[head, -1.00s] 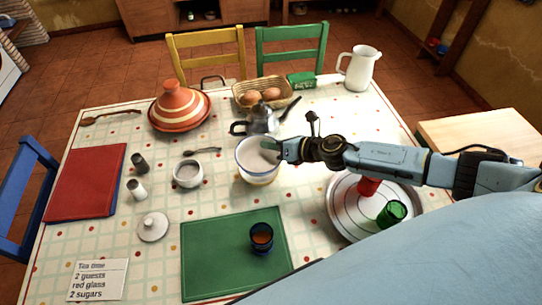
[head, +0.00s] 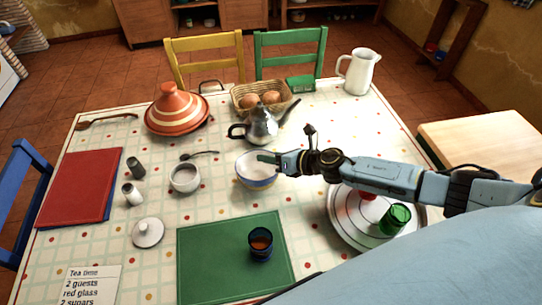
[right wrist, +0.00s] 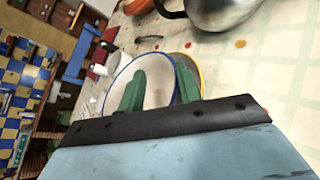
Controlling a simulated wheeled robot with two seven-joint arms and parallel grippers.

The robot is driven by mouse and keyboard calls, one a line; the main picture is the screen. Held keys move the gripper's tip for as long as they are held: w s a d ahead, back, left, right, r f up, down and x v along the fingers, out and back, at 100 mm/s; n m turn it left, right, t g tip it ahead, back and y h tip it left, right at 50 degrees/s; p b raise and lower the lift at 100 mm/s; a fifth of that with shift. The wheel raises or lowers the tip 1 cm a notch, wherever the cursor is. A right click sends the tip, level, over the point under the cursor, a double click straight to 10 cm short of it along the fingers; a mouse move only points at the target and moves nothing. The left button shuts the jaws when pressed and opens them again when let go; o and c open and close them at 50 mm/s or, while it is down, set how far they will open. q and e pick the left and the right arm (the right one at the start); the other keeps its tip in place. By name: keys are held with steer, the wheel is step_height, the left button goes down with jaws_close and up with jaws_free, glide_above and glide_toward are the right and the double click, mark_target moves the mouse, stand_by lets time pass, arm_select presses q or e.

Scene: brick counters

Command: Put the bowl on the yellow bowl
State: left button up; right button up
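The bowl (head: 252,167) is white with a blue rim and sits in the middle of the table. In the right wrist view its white inside (right wrist: 158,90) fills the centre. The yellow bowl (right wrist: 198,72) shows there as a yellow-edged arc beyond and around its right side; the bowl appears nested in it. The yellow bowl is mostly hidden in the head view. My right gripper (head: 268,160) is at the bowl's right rim. Its green fingers (right wrist: 160,90) stand apart, one inside the bowl and one outside the wall. My left gripper is out of view.
A metal teapot (head: 260,125) stands close behind the bowl. A sugar pot (head: 185,177) is left, a green mat (head: 210,265) with a dark glass (head: 261,243) in front. A round tray (head: 340,225) holding a green glass (head: 395,218) lies right, beneath my arm.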

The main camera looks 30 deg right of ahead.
stand_by(0.4)
steer(key=shift+r+p, duration=0.45)
steer(key=shift+r, duration=0.1)
steer(key=v, duration=1.2)
steer(key=shift+b, duration=0.45)
